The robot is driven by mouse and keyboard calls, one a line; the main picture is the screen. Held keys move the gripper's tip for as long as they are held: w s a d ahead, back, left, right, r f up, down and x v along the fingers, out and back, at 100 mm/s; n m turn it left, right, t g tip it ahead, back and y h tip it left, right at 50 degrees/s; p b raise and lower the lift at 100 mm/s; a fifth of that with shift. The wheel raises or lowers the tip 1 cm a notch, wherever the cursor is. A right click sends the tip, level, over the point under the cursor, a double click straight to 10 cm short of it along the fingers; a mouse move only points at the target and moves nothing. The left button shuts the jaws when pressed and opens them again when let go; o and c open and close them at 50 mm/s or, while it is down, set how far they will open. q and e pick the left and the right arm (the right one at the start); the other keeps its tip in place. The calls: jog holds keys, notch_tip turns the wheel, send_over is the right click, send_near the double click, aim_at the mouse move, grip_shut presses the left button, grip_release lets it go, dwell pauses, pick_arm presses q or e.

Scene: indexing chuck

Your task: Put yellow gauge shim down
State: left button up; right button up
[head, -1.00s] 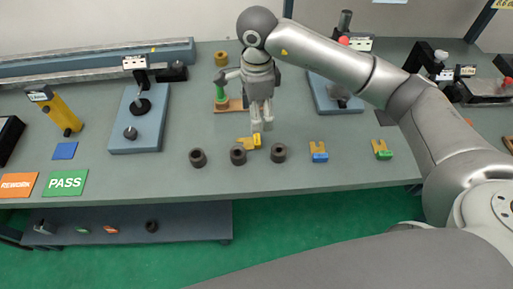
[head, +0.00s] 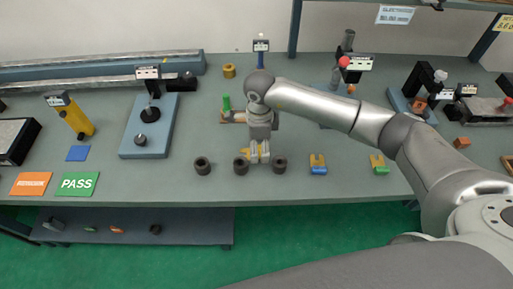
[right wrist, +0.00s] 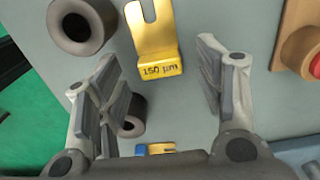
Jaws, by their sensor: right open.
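The yellow gauge shim (head: 253,153) lies on the grey bench just behind the middle black bushing (head: 241,166), partly hidden by my right gripper. In the right wrist view the shim (right wrist: 155,45) shows its two prongs and a bent lip marked "150 µm". My right gripper (head: 259,157) points down at it. In the right wrist view the open fingers (right wrist: 158,55) stand apart on either side of the shim, with visible gaps. I cannot tell how high the fingertips are above the bench. My left gripper is not in view.
Bushings stand left (head: 202,166) and right (head: 280,164) of the middle one. Similar yellow pieces with a blue base (head: 318,164) and a green base (head: 379,164) lie to the right. Bench is clear between the PASS card (head: 78,184) and bushings.

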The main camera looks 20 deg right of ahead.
jog(key=shift+f, duration=0.75)
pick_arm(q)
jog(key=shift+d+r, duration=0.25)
pick_arm(e)
jog(key=c, duration=1.2)
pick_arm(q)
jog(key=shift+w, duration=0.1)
pick_arm(e)
jog(key=shift+r, duration=0.1)
